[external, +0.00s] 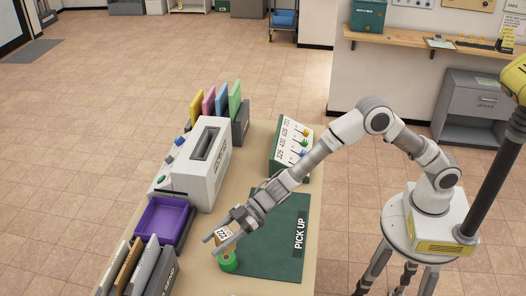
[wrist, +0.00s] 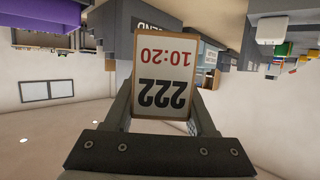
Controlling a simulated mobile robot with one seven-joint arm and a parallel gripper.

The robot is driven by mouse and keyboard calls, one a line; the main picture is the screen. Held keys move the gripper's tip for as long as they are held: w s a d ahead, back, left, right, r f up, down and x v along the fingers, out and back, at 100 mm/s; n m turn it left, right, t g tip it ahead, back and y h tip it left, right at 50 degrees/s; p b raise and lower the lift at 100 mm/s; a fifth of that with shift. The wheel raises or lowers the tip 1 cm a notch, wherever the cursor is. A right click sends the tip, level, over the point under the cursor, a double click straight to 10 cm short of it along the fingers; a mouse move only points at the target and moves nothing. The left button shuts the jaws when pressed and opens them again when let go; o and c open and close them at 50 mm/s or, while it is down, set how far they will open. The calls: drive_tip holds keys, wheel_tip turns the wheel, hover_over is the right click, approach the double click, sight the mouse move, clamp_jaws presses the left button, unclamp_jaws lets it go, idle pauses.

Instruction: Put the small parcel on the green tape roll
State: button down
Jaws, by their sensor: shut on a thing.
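The small parcel (external: 223,233) is a brown-edged box with a white label. In the wrist view the parcel (wrist: 163,70) shows "222" and "10:20" upside down between my fingers. My gripper (external: 212,245) is shut on it, reaching over the near part of the table. The green tape roll (external: 228,262) lies just below the gripper in the external picture, at the left edge of the green "PICK UP" mat (external: 275,262). The parcel appears above and slightly behind the roll; I cannot tell the exact gap. The roll cannot be made out in the wrist view.
A purple tray (external: 163,221) stands left of my gripper, with a grey sorter of upright folders (external: 145,268) in front. A white machine (external: 203,165) and a green key board (external: 290,148) stand farther back. The mat's right part is clear.

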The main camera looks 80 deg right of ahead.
drive_tip(key=shift+f+b, duration=0.35)
drive_tip(key=shift+f, duration=1.6)
drive_tip(key=shift+f+b, duration=0.35)
drive_tip(key=shift+f, duration=0.1)
drive_tip(key=shift+c, duration=1.1)
unclamp_jaws()
drive_tip(key=shift+r, duration=0.1)
